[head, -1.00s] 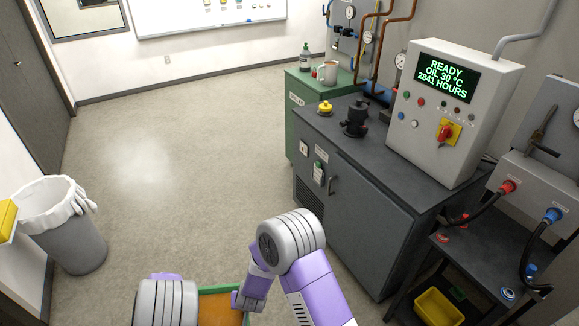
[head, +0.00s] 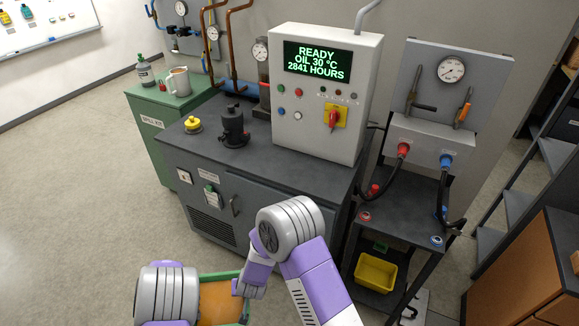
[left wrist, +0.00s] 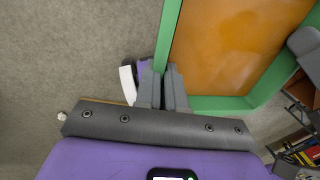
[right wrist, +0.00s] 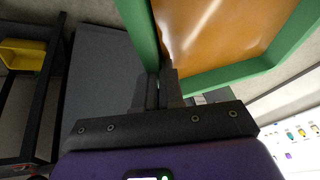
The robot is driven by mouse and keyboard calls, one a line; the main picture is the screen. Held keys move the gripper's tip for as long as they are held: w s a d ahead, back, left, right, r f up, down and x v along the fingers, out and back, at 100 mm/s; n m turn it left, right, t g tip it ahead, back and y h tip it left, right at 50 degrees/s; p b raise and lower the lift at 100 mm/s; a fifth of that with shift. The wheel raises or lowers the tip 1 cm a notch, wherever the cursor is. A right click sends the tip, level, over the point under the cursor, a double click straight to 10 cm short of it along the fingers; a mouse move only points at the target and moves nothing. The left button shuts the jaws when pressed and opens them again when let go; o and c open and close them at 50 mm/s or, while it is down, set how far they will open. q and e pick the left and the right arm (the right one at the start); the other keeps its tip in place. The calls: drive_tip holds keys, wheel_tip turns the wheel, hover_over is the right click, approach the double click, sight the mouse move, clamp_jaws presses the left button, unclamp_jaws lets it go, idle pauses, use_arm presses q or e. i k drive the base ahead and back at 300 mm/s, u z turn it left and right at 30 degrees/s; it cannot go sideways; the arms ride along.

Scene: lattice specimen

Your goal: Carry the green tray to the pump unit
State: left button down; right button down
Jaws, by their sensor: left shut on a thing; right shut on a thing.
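The green tray (head: 243,312) with an orange-brown inside is at the bottom of the head view, held between my two arms. In the left wrist view my left gripper (left wrist: 165,85) is shut on the tray's green rim (left wrist: 215,104). In the right wrist view my right gripper (right wrist: 159,85) is shut on the tray's rim (right wrist: 225,78). In the head view my right gripper (head: 240,290) is at the tray's right side; my left gripper is hidden behind my arm. The pump unit (head: 285,175), a dark grey cabinet with a control box reading READY, stands ahead.
A black pump part (head: 233,130) and a yellow-topped piece (head: 192,125) stand on the pump unit's top, with bare surface around them. A green cabinet (head: 150,112) stands to its left. A hose stand (head: 400,215) with a yellow bin (head: 376,272) is to the right. Floor is clear on the left.

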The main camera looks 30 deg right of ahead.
sight(302, 171)
drive_tip(key=z, duration=0.6)
drive_tip(key=i, duration=0.55)
drive_tip(key=z, duration=0.5)
